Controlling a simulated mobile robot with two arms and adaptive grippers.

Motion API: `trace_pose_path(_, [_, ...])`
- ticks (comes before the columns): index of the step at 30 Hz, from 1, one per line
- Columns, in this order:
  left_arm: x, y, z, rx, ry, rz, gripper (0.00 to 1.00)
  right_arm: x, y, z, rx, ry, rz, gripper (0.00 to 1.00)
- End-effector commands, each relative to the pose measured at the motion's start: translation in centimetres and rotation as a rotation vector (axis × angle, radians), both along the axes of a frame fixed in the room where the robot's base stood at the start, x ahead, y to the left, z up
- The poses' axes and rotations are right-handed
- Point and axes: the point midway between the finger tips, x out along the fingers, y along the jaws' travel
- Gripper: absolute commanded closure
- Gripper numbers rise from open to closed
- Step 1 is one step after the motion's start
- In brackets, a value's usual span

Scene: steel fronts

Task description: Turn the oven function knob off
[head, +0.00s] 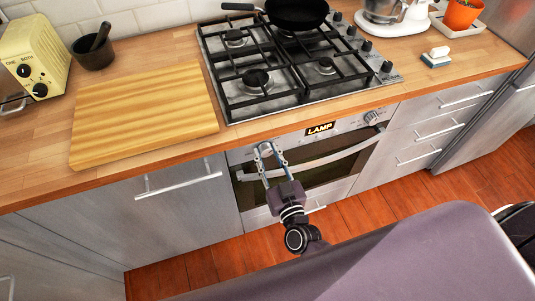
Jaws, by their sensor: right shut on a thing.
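The oven (318,172) is built in below the hob, with a steel control panel (345,124) along its top. A dark display (320,129) on the panel reads "LAMP". One oven knob (372,117) shows at the panel's right end. My right gripper (266,150) is at the panel's left end, with its fingers shut on the function knob there. The fingers mostly hide that knob, so its pointer angle cannot be read. My left gripper is not in view.
The oven's bar handle (325,158) runs across the door close to my right gripper. The wooden counter edge overhangs above. A gas hob (290,75) with a black pan (297,13) and a cutting board (145,115) are on top. Open floor lies in front.

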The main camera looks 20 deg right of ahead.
Motion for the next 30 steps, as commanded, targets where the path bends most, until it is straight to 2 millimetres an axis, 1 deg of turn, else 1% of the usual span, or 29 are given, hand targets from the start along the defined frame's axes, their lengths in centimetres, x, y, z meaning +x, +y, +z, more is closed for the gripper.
trace_pose_path(5, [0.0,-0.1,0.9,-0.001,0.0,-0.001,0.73,0.0,0.1,0.2,-0.062,0.0,0.0,0.94])
trace_pose_path(11, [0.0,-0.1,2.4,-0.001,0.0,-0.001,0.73,0.0,0.0,0.3,-0.202,-0.004,0.0,0.94])
trace_pose_path(21, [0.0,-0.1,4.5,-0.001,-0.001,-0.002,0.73,0.0,0.0,0.2,-0.521,-0.014,0.0,0.94])
trace_pose_path(30, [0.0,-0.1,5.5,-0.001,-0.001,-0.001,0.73,0.0,0.0,0.1,-0.784,-0.024,0.001,0.94])
